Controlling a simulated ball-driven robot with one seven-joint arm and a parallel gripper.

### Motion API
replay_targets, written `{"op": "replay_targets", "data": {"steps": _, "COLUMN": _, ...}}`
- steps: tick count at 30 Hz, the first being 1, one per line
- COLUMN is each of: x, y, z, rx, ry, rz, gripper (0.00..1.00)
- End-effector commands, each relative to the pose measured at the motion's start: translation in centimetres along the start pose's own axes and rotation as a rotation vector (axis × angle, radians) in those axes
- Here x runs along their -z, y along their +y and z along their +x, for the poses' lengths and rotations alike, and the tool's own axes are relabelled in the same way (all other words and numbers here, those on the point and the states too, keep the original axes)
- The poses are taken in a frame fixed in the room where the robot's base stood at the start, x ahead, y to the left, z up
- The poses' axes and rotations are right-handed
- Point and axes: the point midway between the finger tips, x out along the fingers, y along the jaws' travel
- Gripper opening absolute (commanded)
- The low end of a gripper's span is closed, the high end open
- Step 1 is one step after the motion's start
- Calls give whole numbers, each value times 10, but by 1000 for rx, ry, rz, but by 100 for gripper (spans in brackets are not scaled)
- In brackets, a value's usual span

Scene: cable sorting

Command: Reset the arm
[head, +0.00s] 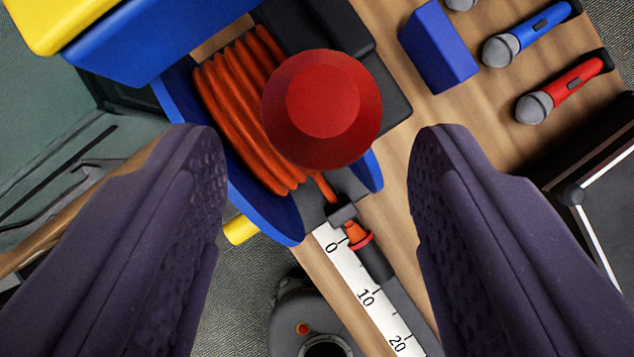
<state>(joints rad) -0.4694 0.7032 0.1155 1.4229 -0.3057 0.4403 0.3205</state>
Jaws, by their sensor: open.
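My gripper (317,170) is open, with its two dark purple textured fingers wide apart on the left and right and nothing between their tips touching them. Below and between the fingers is a cable reel with blue flanges (265,212) and an orange-red cable (232,90) wound on it. A red round knob (322,108) covers part of the reel. The cable's end leads to a black and orange connector (362,243) beside a white ruler strip (345,275) marked 0, 10 and 20.
A blue block (438,45) and red (565,88) and blue (532,32) microphones lie on the wooden table (400,190) at upper right. Yellow (55,20) and blue (160,38) boxes are at upper left. A dark case (590,180) is at right. A grey round device (305,315) stands below the table edge.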

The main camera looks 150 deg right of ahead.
Motion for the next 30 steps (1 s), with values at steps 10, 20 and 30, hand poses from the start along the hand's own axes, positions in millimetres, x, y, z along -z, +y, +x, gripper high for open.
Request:
{"op": "replay_targets", "data": {"steps": 10, "x": 0, "y": 0, "z": -25, "rx": 0, "ry": -1, "rz": 0, "gripper": 57}}
{"op": "replay_targets", "data": {"steps": 20, "x": 1, "y": 2, "z": -26, "rx": -2, "ry": 4, "rz": 2, "gripper": 57}}
{"op": "replay_targets", "data": {"steps": 30, "x": 49, "y": 129, "z": -178, "rx": -123, "ry": 276, "rz": 132, "gripper": 57}}
